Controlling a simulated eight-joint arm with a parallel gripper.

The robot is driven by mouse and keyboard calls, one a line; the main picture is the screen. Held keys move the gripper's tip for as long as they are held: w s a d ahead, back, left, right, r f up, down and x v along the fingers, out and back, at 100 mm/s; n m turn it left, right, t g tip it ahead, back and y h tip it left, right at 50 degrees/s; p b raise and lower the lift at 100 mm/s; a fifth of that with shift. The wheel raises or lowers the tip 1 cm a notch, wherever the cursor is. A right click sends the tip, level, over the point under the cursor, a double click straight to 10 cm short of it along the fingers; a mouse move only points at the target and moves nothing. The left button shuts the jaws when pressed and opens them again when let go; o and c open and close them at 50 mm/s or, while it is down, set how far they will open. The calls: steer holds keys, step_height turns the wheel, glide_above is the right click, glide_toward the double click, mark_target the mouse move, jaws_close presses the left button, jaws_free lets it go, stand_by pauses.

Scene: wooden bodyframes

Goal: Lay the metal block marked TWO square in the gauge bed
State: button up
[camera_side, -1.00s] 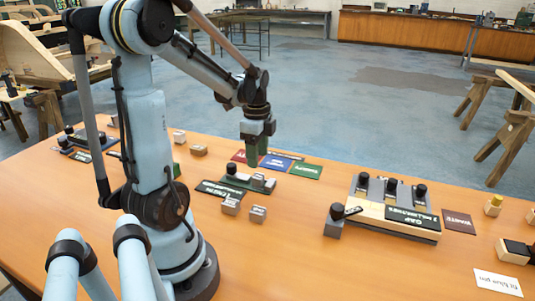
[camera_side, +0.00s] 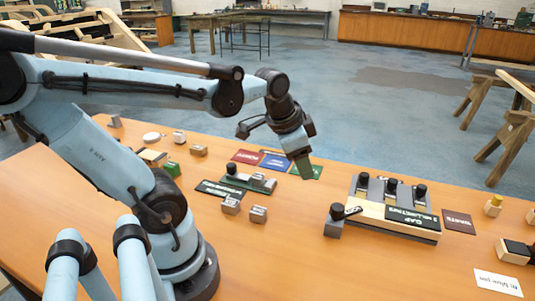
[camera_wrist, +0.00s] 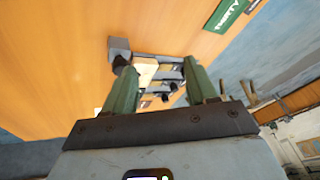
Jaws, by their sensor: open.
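A dark green bed (camera_side: 238,186) with a black knob stands mid-table, with small metal blocks (camera_side: 262,182) at its right end. Two more metal blocks, a left one (camera_side: 231,205) and a right one (camera_side: 258,214), lie in front of it. Their markings are too small to read, so I cannot tell which is TWO. My gripper (camera_side: 304,172) is to the right of the bed, tilted, over or near the green card. In the wrist view its green fingers (camera_wrist: 160,76) stand apart with nothing held between them.
A knobbed fixture with a gap label (camera_side: 405,213) stands at the right and also shows beyond my fingers in the wrist view (camera_wrist: 148,72). Red (camera_side: 247,156), blue (camera_side: 275,161) and green (camera_side: 310,172) cards lie behind the bed. The front-middle table is clear.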

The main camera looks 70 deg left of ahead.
steer(key=d+n+t+h, duration=0.1)
steer(key=d+n+t, duration=0.1)
steer(key=d, duration=0.4)
steer(key=shift+s+d+f+n, duration=0.2)
steer(key=shift+d+n, duration=0.15)
steer(key=shift+n, duration=0.15)
